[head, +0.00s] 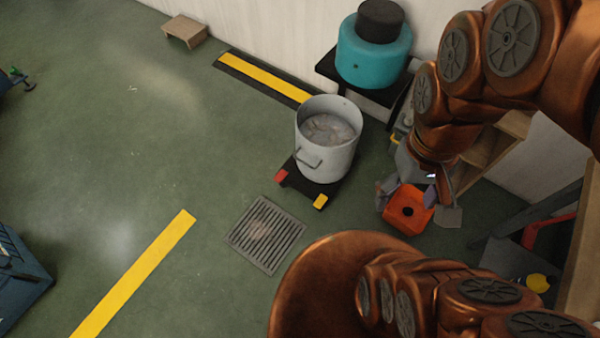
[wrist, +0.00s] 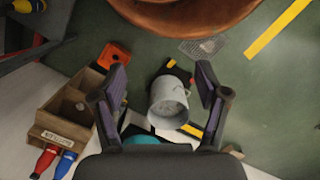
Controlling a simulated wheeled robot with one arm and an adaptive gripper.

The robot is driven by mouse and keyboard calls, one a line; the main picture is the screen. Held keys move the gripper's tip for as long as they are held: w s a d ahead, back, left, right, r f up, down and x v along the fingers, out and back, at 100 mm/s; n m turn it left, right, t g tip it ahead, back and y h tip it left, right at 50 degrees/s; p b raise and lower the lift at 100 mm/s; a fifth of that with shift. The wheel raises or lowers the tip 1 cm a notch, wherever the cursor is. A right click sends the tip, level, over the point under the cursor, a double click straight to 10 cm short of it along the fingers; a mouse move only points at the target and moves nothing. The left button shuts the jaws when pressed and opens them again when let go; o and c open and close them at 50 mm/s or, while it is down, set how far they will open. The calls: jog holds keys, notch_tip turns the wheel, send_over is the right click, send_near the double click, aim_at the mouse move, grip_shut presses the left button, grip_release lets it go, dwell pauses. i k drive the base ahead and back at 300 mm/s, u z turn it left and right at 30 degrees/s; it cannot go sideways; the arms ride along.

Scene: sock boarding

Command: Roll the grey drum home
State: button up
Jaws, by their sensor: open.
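The grey drum (head: 328,150) is an open-topped pot with a side handle and crumpled greyish contents. It stands upright on a low black dolly (head: 318,192) with red and yellow corner pieces, near the wall. In the wrist view the drum (wrist: 168,103) appears between my fingers but farther off, not touched. My gripper (head: 420,200) is right of the drum in the head view, above an orange item; its fingers (wrist: 162,75) are spread wide and empty. The dolly is partly hidden under the drum.
A teal drum (head: 374,55) with a black top stands on a black stand behind. Yellow floor strips (head: 135,275) and a floor grate (head: 264,234) lie left and in front. An orange container (head: 408,209) and a wooden box (wrist: 72,107) are nearby. The left floor is open.

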aim_at(329, 126)
jog(key=z, duration=1)
jog(key=k, duration=0.45)
jog(key=u, duration=1.7)
